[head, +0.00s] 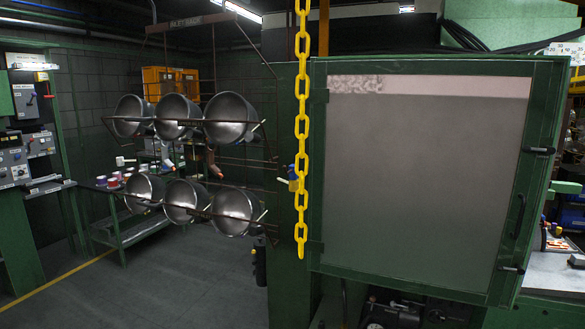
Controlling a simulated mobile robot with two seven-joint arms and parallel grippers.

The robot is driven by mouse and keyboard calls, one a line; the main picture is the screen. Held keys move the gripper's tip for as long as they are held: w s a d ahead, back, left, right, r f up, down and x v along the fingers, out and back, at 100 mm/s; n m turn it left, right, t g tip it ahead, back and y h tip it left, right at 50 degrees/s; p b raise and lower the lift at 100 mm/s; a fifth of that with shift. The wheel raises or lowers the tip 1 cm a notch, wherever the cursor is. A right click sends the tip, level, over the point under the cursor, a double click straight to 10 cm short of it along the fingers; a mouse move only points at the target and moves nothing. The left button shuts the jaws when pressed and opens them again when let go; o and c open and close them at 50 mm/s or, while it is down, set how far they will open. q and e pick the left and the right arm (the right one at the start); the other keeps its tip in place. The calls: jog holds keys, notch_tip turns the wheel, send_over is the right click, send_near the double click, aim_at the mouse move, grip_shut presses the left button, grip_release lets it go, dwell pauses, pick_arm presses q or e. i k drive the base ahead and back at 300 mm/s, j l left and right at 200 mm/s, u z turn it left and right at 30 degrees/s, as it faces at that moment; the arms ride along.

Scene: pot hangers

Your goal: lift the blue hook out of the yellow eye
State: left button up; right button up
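A small blue piece (291,168), which looks like the blue hook, shows just left of the hanging yellow chain. A small yellow piece (293,185), possibly the yellow eye, sits directly below it. They look close together or touching, but they are too small to tell whether the hook is through the eye. The chain partly overlaps this spot. Neither of my grippers is in view.
The yellow chain (301,126) hangs from above in front of a large green-framed panel (430,190). A rack at left holds several metal pots (230,118). A green table (140,232) with small cups stands behind. The grey floor (185,285) at lower left is clear.

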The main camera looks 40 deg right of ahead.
aim_at(292, 177)
jog(key=i+z, duration=0.5)
jog(key=i+j+z, duration=0.25)
jog(key=i+z, duration=0.25)
jog(key=i+j+z, duration=0.85)
jog(key=j+z, duration=0.15)
